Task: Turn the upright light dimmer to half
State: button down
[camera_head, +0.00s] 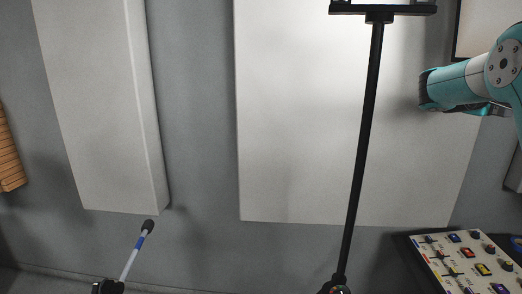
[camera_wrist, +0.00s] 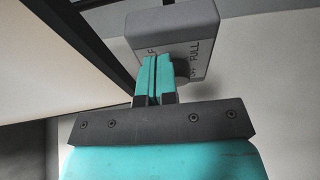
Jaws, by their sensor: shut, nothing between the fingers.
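The light dimmer is a grey box (camera_wrist: 178,28) at the top middle of the wrist view, on a pale wall. Its face carries dark lettering, with "FULL" readable to the right of my fingers. A dark grey round knob (camera_wrist: 184,72) shows in part just right of my fingers. My gripper (camera_wrist: 155,62) has its teal fingers shut together, in front of the dimmer face and overlapping the knob's left side. Whether the fingers touch the knob cannot be told. The knob's pointer is hidden. The dimmer is not made out in the head view.
In the head view, a black stand (camera_head: 364,150) rises in the middle. A panel of coloured switches (camera_head: 465,262) is at the lower right. A lever with a blue band (camera_head: 137,246) is at the lower left. Large pale wall panels (camera_head: 300,120) stand behind.

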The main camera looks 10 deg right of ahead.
jog(key=shift+a+f+b, duration=0.15)
jog(key=shift+a+b, duration=0.2)
jog(key=shift+a, duration=1.05)
jog(key=shift+a+f+b, duration=0.1)
jog(key=shift+a+b, duration=0.25)
jog(key=shift+a, duration=1.05)
